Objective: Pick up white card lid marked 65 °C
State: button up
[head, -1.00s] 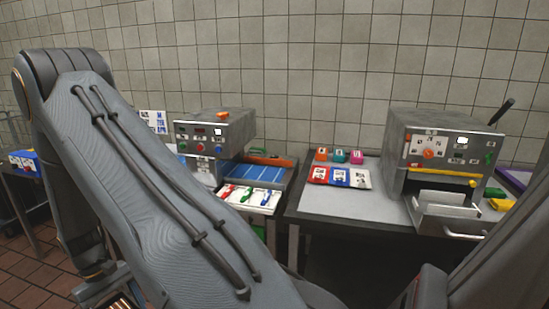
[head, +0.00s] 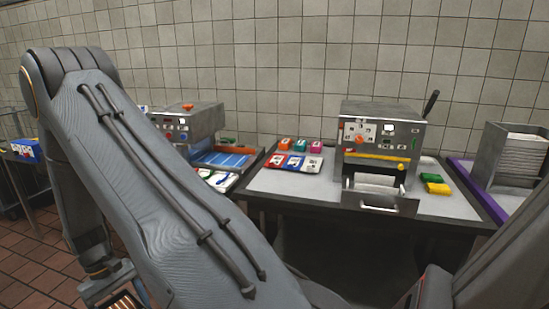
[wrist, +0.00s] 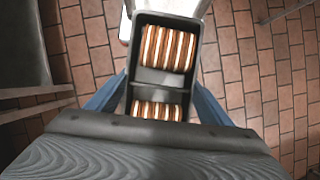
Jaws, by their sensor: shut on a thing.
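A white card (head: 312,164) lies at the right end of a row with a red and a blue card on the middle table; its marking is too small to read, so I cannot tell if it is the 65 °C lid. My gripper (wrist: 158,102) is shut on a dark two-compartment tray (wrist: 161,77) of cream sandwich biscuits. The tray is held above the tiled floor, well away from the cards. It also shows at the lower left of the head view, partly hidden by my arm.
Orange, teal and pink blocks (head: 285,144) stand behind the cards. A grey machine (head: 385,122) with an open drawer (head: 378,202) stands to their right. A rack (head: 482,165) of stacked white sheets sits on a purple mat (head: 465,182) at far right. Another machine (head: 205,118) is left, partly behind my arm.

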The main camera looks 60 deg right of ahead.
aim_at(311, 164)
jog(key=u, duration=0.05)
jog(key=k, duration=0.5)
jog(key=z, duration=1.6)
